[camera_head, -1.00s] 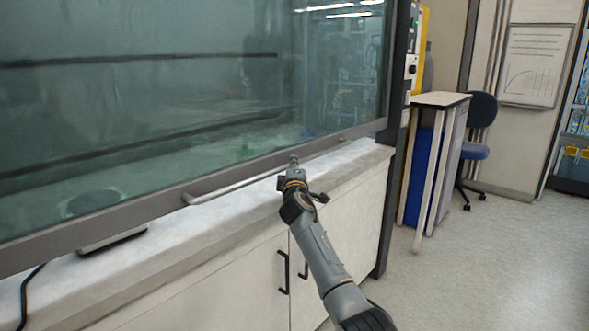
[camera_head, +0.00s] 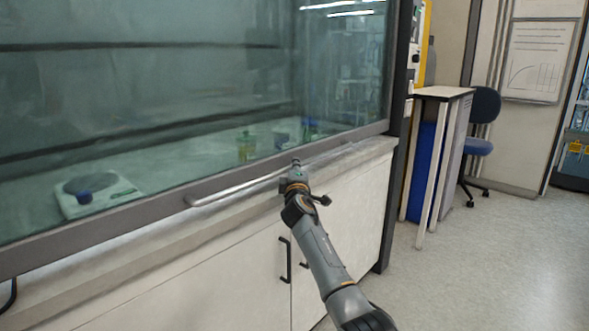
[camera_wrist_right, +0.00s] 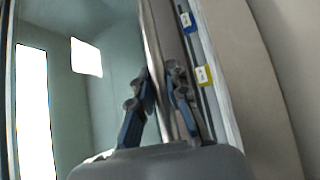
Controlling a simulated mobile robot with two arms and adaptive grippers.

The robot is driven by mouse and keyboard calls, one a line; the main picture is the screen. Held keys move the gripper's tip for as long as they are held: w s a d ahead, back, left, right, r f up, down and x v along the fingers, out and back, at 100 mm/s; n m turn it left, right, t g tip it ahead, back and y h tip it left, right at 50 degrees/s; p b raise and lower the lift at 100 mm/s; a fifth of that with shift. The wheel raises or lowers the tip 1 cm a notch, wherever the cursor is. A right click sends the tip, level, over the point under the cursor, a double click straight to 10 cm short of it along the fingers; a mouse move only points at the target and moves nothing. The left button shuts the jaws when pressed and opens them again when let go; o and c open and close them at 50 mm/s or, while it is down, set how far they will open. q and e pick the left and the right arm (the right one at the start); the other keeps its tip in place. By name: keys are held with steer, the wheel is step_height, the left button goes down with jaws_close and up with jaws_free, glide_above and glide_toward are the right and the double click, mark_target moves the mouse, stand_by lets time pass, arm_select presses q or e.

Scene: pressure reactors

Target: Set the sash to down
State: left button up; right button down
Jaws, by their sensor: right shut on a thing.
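The fume hood sash (camera_head: 150,110) is a large tinted glass pane with a grey bottom rail (camera_head: 110,226). The rail hangs low, slightly above the pale worktop. A silver bar handle (camera_head: 235,190) runs along the rail. My right gripper (camera_head: 295,170) is shut on the handle near its right end. In the right wrist view, the two fingers (camera_wrist_right: 158,85) close around the long bar (camera_wrist_right: 152,40); the exact contact is partly hidden. My left gripper is not in view.
White cabinets (camera_head: 200,285) with black handles lie below the worktop. A small side table (camera_head: 443,93) and a blue chair (camera_head: 478,146) stand right. The floor (camera_head: 480,270) at right is clear.

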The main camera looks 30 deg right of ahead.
steer(key=shift+f, duration=0.5)
steer(key=c, duration=1.3)
jaws_free()
steer(key=shift+r, duration=0.1)
steer(key=shift+s+r, duration=0.1)
steer(key=v, duration=1.2)
steer(key=shift+f, duration=0.2)
